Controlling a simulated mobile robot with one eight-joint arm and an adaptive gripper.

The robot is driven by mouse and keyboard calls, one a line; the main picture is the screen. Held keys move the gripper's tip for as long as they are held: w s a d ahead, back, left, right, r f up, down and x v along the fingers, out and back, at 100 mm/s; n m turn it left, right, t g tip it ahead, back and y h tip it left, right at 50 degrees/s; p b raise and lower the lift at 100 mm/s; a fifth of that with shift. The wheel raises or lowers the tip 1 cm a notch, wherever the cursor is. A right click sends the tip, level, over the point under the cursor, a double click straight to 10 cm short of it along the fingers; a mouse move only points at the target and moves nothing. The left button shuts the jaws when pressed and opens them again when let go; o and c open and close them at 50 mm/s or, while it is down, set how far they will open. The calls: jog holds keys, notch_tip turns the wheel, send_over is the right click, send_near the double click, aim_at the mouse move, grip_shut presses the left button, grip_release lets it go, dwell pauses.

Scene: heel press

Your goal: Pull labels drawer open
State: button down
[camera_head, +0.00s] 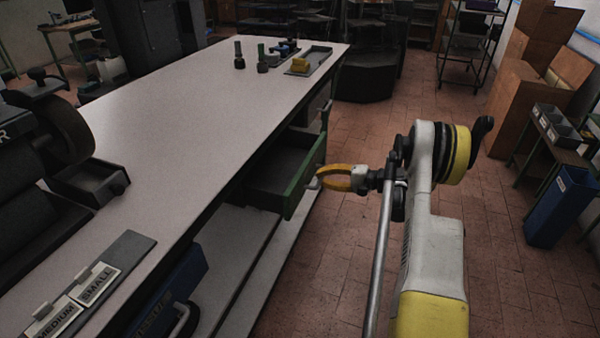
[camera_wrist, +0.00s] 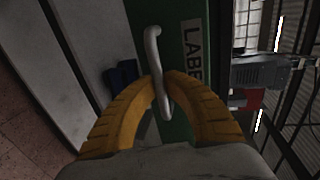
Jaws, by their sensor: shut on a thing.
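The green labels drawer (camera_head: 306,178) stands pulled out from under the long workbench, its dark inside showing from above. In the wrist view its green front (camera_wrist: 178,50) carries a white label with the letters "LABE" in view. A pale metal bar handle (camera_wrist: 153,50) is fixed to that front. My gripper (camera_head: 318,179) reaches the drawer front from the right. In the wrist view the yellow fingers of my gripper (camera_wrist: 162,88) close around the handle from both sides. How far the drawer can still slide is not visible.
The workbench top (camera_head: 180,110) carries a tray (camera_head: 318,60) with a yellow block and small tools at its far end. Tiled floor lies clear right of the drawer. A blue bin (camera_head: 560,205) stands far right.

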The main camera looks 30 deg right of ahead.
jog(key=f+v, duration=0.2)
jog(key=v, duration=0.8)
jog(key=shift+s, duration=0.25)
jog(key=shift+d, duration=0.15)
jog(key=c, duration=1.5)
grip_release()
jog(key=shift+o, duration=0.2)
jog(key=v, duration=1.2)
